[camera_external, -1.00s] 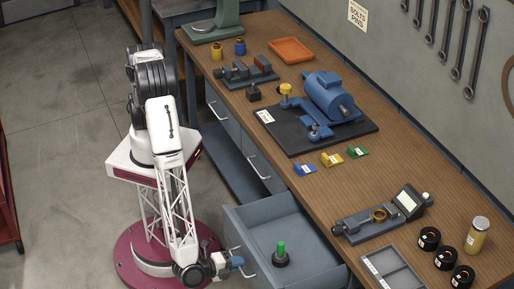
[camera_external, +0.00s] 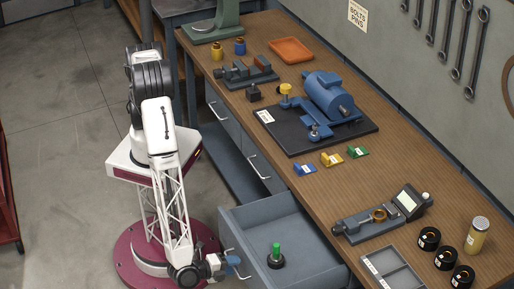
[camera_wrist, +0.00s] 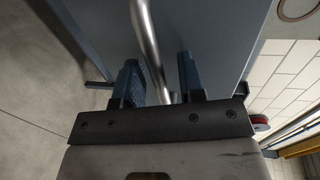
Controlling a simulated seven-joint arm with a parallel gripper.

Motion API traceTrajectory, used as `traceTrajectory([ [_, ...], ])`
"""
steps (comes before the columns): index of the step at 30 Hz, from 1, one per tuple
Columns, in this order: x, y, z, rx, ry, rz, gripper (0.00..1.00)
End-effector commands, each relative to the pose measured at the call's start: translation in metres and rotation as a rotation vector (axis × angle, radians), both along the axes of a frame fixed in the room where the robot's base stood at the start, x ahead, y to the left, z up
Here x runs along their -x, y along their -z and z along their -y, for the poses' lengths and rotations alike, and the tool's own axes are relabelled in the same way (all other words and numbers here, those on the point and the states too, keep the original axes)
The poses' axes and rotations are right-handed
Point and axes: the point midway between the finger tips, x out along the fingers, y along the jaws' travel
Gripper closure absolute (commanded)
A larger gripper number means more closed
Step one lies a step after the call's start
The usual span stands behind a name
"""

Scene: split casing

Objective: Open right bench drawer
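The right bench drawer (camera_external: 243,232) is grey and stands pulled well out from the bench in the external view. Its bar handle (camera_wrist: 150,40) runs between the two blue fingers of my gripper (camera_wrist: 160,82) in the wrist view. The fingers are apart, with a visible gap between the handle and the right finger; whether the left finger touches it I cannot tell. My gripper (camera_external: 235,266) also shows at the drawer front in the external view. A green-handled piece with a dark round base (camera_external: 276,257) stands inside the drawer.
The wooden bench top (camera_external: 300,205) carries a blue motor unit (camera_external: 330,97), a gauge stand (camera_external: 375,220), a grey divided tray (camera_external: 395,270) and several black rings. Closed drawers (camera_external: 222,118) are farther left.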

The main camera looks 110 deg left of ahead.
Motion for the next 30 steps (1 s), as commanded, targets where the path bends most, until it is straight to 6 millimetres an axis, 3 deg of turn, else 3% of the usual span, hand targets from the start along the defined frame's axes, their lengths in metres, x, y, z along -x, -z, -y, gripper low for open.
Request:
traceTrajectory([
  [10, 0.008, -0.002, 0.008, 0.0, 0.0, 0.0, 0.64],
  [30, 0.053, -0.016, 0.053, 0.0, 0.0, 0.0, 0.64],
])
